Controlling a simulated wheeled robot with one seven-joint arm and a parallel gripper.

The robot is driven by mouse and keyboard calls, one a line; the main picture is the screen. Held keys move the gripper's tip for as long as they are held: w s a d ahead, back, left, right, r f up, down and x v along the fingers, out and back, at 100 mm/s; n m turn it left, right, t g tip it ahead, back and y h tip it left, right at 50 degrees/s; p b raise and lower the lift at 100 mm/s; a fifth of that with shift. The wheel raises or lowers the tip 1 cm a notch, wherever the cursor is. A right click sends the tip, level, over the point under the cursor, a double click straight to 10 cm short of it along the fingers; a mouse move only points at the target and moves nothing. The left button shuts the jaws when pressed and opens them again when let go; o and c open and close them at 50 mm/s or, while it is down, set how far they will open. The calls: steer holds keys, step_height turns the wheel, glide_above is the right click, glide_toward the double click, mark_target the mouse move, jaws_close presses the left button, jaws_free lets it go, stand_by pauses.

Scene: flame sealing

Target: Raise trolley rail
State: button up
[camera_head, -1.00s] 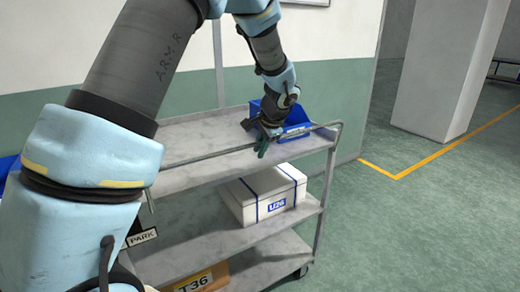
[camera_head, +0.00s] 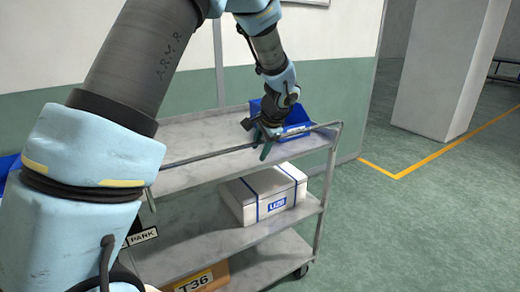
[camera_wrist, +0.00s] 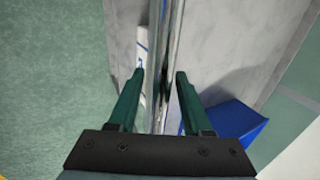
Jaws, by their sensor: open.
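The grey three-shelf trolley (camera_head: 175,133) stands against the wall. Its thin metal rail (camera_head: 205,156) runs along the front of the top shelf and also shows in the wrist view (camera_wrist: 157,50). My gripper (camera_head: 265,153) is at the rail, right of its middle in the head view. In the wrist view its two green fingers (camera_wrist: 160,76) stand apart, with the rail running between them. The gripper is open. I cannot tell whether a finger touches the rail. My arm hides the trolley's left end.
A blue bin (camera_head: 298,119) sits on the top shelf close behind my gripper, and in the wrist view (camera_wrist: 236,125) beside the right finger. A white strapped box (camera_head: 244,207) is on the middle shelf, a cardboard box (camera_head: 214,276) on the bottom. Floor at right is clear.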

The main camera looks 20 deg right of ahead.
steer(key=a+b+v, duration=0.1)
steer(key=b+v, duration=0.1)
steer(key=v, duration=0.8)
steer(key=shift+d+r, duration=0.35)
steer(key=shift+d, duration=0.2)
steer(key=shift+s, duration=0.15)
steer(key=shift+s+d, duration=0.1)
steer(key=shift+s, duration=0.05)
steer(key=shift+c, duration=1.1)
steer(key=shift+t+y, duration=0.4)
steer(key=shift+t, duration=0.3)
steer(key=s, duration=0.1)
steer(key=s+d+b, duration=0.1)
steer(key=s, duration=0.1)
steer(key=s+d, duration=0.1)
steer(key=shift+s+f, duration=0.25)
steer(key=shift+s, duration=0.1)
jaws_close()
steer(key=s+d+r+t+b, duration=0.1)
steer(key=s+r+t, duration=0.1)
steer(key=s, duration=0.3)
steer(key=shift+s, duration=0.4)
